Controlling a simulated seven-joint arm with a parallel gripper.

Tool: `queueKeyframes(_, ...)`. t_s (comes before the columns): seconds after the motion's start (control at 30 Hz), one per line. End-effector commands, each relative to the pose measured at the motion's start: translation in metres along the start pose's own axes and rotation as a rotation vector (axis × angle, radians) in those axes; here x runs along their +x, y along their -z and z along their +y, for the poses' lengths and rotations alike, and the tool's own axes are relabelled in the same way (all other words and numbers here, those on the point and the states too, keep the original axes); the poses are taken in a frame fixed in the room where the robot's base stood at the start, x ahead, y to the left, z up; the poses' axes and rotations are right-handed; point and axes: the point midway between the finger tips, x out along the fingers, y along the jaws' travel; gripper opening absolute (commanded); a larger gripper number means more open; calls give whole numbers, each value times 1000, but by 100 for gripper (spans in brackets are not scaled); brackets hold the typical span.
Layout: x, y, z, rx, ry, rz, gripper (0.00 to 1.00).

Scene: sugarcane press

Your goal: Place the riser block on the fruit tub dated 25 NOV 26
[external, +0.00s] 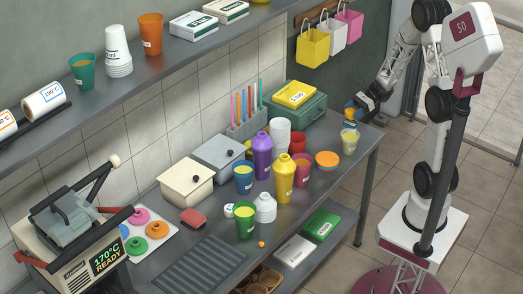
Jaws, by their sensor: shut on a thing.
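Other tubs or cups on the bench are a blue one with yellow contents (243,178), a green one (245,221) and a pinkish-red one (302,170). Their labels are too small to read, so I cannot tell which is dated 25 NOV 26.
A purple bottle (262,156), a yellow bottle (284,178) and stacked orange bowls (327,160) crowd the bench left of my gripper. A green case (297,109) stands behind. A red block-like thing (194,217) lies farther left. The bench's right end has some bare surface.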

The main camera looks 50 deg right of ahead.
Motion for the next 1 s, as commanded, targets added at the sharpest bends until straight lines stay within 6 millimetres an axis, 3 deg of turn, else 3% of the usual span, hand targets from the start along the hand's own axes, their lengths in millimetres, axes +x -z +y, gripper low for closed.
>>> queueKeyframes(0.5, 12, 30, 0, 1, 0, -1, 39)
queueKeyframes(1.0, 14, 34, 0, 0, 0, 0, 39)
